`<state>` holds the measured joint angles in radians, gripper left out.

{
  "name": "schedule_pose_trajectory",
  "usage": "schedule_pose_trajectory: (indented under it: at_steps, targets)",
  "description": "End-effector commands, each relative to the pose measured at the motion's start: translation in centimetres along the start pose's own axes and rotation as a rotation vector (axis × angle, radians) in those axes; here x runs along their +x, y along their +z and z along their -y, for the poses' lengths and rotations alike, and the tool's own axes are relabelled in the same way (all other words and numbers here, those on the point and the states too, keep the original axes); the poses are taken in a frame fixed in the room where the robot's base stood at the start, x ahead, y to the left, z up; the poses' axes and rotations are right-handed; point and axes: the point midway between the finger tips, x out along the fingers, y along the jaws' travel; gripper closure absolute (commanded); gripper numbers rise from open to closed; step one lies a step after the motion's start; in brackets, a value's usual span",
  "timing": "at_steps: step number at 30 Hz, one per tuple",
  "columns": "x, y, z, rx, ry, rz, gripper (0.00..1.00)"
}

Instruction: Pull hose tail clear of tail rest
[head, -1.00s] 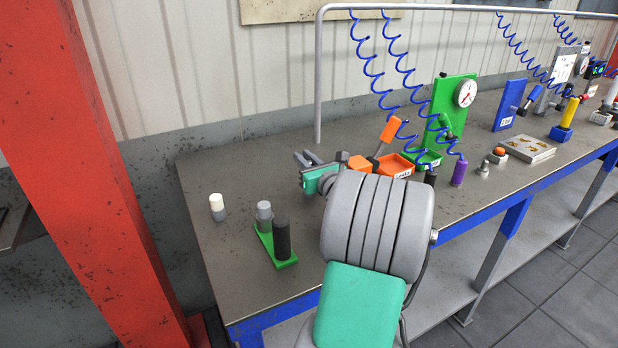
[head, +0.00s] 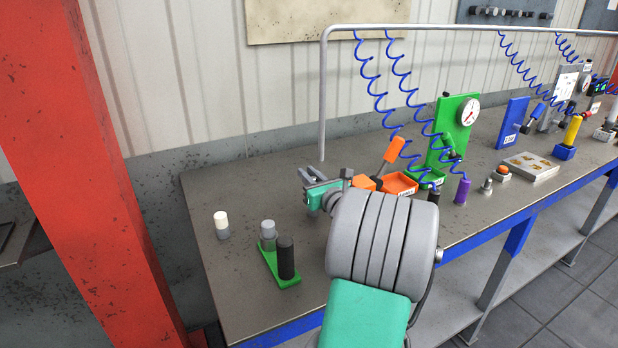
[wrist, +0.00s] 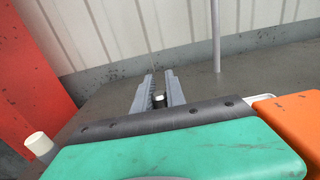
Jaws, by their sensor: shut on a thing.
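My gripper (head: 328,172) is above the left part of the bench, beyond my grey wrist. In the wrist view its two grey fingers (wrist: 159,80) are close together. A small dark piece with a pale end (wrist: 160,99) shows between them; it looks like the hose tail, but most of it is hidden. The gripper is shut on it. I cannot make out the tail rest for certain, nor whether the piece touches it.
A green base (head: 283,279) holds a grey and a black cylinder (head: 286,258) near the bench's front left. A white-topped cylinder (head: 221,224) stands left of it. A red post (head: 95,180) stands left of the bench.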

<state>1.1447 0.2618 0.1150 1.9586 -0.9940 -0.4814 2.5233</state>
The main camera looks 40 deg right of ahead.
Motion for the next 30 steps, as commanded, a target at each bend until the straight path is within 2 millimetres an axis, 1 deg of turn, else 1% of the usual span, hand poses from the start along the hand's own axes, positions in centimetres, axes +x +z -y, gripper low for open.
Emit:
schedule_pose_trajectory:
  at_steps: [1,5,16,17,18,21,24,27,30]
  targets:
    - [0.0,1.3,0.0,0.000,0.000,0.001,1.00]
    - [0.0,3.2,0.0,-0.001,0.001,0.001,1.00]
    - [-1.4,9.5,-4.9,0.000,0.002,0.000,1.00]
    - [-1.5,9.9,-5.5,0.000,0.003,-0.001,1.00]
    - [-1.9,10.3,-6.6,0.001,0.003,0.000,1.00]
    - [-2.5,11.2,-9.0,0.002,0.004,-0.001,1.00]
    - [-3.1,11.9,-10.8,0.000,0.004,0.000,1.00]
    - [-3.5,12.2,-12.2,0.001,0.003,-0.001,1.00]
    - [-3.7,12.4,-13.0,-0.001,0.001,0.001,1.00]
